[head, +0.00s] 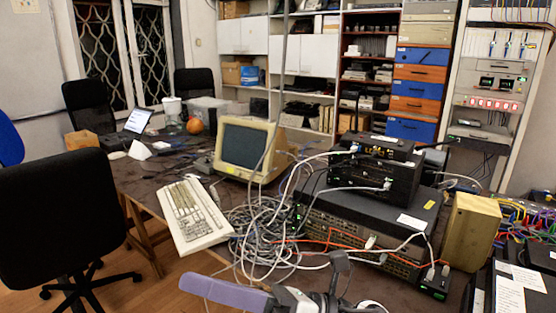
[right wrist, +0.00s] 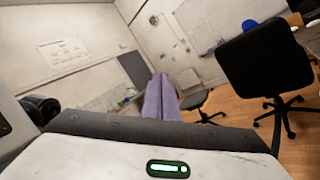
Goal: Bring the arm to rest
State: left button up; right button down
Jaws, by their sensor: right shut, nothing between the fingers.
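My right gripper (head: 190,281) reaches in at the bottom of the head view, its purple fingers pointing left in front of the table (head: 150,185). In the right wrist view its two purple fingers (right wrist: 160,78) lie together, shut with nothing between them. The fingers point into the open room there, with a wall and floor beyond. Part of my right wrist and arm shows at the bottom middle of the head view. My left gripper is not in view.
The table holds a keyboard (head: 190,213), a monitor (head: 247,147), a heap of grey cables (head: 262,235), stacked network boxes (head: 345,215) and a yellowish box (head: 470,230). A black chair (head: 62,215) stands at the left.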

jog(key=w+d+f+m+t+h, duration=0.3)
jog(key=d+f+m+t+h, duration=0.55)
jog(key=m, duration=0.65)
jog(key=w+d+f+m+t+h, duration=0.35)
jog(key=d+f+m+t, duration=0.3)
jog(key=f+m, duration=0.7)
jog(key=s+d+f+m+g+h, duration=0.3)
jog(key=s+d+f+m, duration=0.3)
jog(key=s+f, duration=0.4)
jog(key=s+d+f+m+g+h, duration=0.3)
jog(key=s+d+f+m+g, duration=0.2)
jog(key=s+f+m, duration=0.3)
notch_tip(320, 180, down, 3)
jog(key=shift+s+d+r+h, duration=0.2)
jog(key=shift+s+d+h, duration=0.25)
jog(key=shift+s, duration=0.65)
